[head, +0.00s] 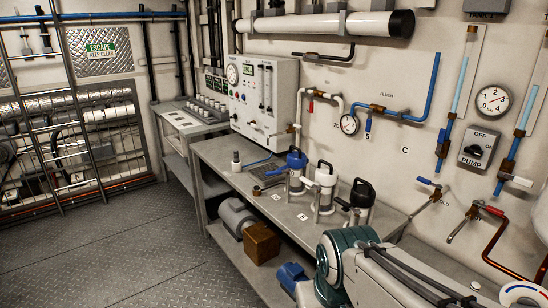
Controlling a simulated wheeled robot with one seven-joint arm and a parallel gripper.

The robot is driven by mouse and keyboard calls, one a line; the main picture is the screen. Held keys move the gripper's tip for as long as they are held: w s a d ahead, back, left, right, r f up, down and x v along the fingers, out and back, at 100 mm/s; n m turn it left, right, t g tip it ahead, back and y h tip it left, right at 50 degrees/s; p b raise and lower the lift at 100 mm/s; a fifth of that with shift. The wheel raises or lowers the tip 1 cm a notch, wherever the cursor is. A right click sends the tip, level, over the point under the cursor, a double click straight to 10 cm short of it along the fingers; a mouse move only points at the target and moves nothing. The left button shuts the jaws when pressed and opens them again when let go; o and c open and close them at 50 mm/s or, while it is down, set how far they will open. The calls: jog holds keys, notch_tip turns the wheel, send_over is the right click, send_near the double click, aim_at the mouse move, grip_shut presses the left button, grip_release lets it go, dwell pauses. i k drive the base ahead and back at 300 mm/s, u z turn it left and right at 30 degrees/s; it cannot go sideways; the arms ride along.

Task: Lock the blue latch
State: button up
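A canister with a blue lid (296,160) stands on the long bench. A short blue lever (276,172) sticks out to the left from it, low beside the lid. This looks like the blue latch, but it is too small to tell whether it is locked. Two similar canisters stand to its right, one with a black handle and white body (325,180), one with a black top (362,192). My gripper is not in view. A teal and white jointed part with black cables, which seems to be my arm, fills the lower right.
The grey bench (232,158) runs along the wall, with a small bottle (236,162) at its left. A brown box (262,243) sits under the bench. The floor (110,250) at left is clear.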

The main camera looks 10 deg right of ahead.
aim_at(275, 172)
jog(key=z, duration=0.05)
jog(key=i, duration=0.6)
jog(key=z, duration=0.05)
jog(key=k, duration=0.65)
jog(key=u, duration=0.55)
jog(key=i, duration=0.5)
jog(key=u, duration=0.55)
jog(key=i, duration=1.3)
jog(key=z, duration=0.85)
